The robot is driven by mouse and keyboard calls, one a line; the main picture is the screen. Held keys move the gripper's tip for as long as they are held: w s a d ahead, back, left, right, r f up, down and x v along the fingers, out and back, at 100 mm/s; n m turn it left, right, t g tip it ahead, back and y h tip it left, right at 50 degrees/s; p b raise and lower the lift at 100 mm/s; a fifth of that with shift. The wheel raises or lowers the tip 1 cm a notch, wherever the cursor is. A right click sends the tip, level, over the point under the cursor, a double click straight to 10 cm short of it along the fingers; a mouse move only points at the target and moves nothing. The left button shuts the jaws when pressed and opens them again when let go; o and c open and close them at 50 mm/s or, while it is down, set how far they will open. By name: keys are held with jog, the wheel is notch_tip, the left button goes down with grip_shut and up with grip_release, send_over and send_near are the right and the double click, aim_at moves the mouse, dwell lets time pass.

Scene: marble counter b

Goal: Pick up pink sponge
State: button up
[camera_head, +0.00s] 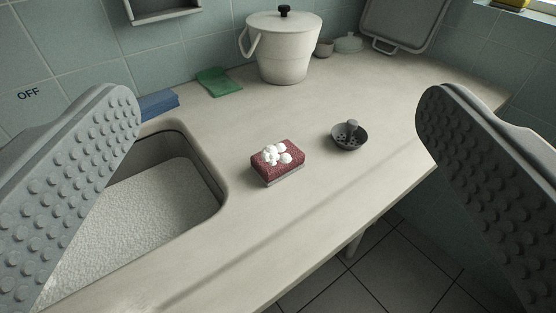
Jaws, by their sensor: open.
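The pink sponge (284,171) lies flat on the pale counter, right of the sink. It looks dark pink-red with a greyish lower layer, and white foam blobs sit on its top. My gripper (278,110) is open and empty. Its two grey studded fingers stand wide apart at the left and right of the view. The sponge shows between them, farther off on the counter, and neither finger touches it.
A foam-filled sink (195,205) is left of the sponge. A dark strainer (349,138) sits to its right. A white lidded pot (284,55), green cloth (219,82) and blue block (158,104) stand behind. The counter's front edge drops to a tiled floor.

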jog(key=shift+o, duration=0.6)
jog(key=shift+w, duration=0.45)
jog(key=n+g, duration=0.7)
jog(key=g, duration=0.9)
send_over(278, 154)
jog(key=s+d, duration=0.1)
jog(key=s, duration=0.1)
notch_tip(278, 154, down, 10)
jog(key=shift+y, duration=0.4)
jog(key=f, duration=0.5)
jog(key=w+f, duration=0.1)
jog(key=f, duration=0.5)
jog(key=w+a+f, duration=0.1)
jog(key=f, duration=0.5)
jog(key=c, duration=1)
notch_tip(278, 154, up, 10)
jog(key=shift+s+r, duration=0.1)
